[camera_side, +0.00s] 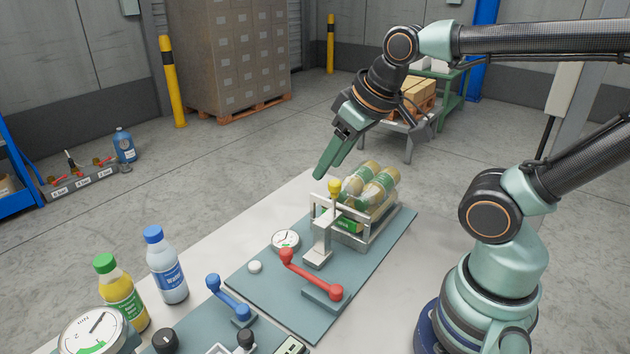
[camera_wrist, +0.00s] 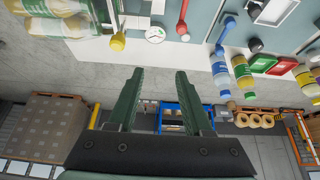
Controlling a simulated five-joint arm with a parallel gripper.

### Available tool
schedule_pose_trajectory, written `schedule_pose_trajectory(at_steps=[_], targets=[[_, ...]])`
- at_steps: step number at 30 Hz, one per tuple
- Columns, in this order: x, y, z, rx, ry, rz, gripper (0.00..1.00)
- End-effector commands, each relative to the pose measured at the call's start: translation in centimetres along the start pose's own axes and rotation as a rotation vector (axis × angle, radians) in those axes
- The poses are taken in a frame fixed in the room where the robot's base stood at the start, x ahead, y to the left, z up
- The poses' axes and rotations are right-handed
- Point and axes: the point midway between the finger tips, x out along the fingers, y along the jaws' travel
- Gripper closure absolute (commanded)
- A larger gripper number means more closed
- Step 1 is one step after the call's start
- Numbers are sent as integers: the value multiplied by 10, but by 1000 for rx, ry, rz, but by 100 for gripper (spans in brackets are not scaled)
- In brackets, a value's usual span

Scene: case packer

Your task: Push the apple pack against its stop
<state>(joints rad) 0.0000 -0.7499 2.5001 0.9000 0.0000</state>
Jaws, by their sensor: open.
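The apple pack (camera_side: 381,183), bottles with yellowish contents and green labels, lies tilted in a pale metal frame (camera_side: 368,237) on the blue-grey plate. A grey post with a yellow knob (camera_side: 334,187) stands at its near left side. I cannot tell which part is the stop, or whether the pack touches it. My gripper (camera_side: 327,177) is open and empty, above and beside the frame's far left corner. In the wrist view, my gripper (camera_wrist: 157,73) points past the pack (camera_wrist: 48,12), which is cut off at the upper left; the yellow knob (camera_wrist: 118,42) shows there too.
A red lever (camera_side: 310,274), a dial (camera_side: 285,240) and a white button (camera_side: 255,266) sit on the plate. A blue lever (camera_side: 229,297) is nearer. A yellow bottle (camera_side: 121,294) and a blue bottle (camera_side: 167,266) stand at left. The white table's far left strip is clear.

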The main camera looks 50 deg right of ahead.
Motion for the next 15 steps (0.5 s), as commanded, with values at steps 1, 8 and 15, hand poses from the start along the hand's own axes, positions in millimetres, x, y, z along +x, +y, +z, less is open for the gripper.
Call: schedule_pose_trajectory(at_steps=[1, 8, 15], targets=[[0, 0, 0, 0, 0, 0, 50], [1, 14, -12, 81, -29, 23, 100], [14, 77, -47, 396, -126, 106, 100]])
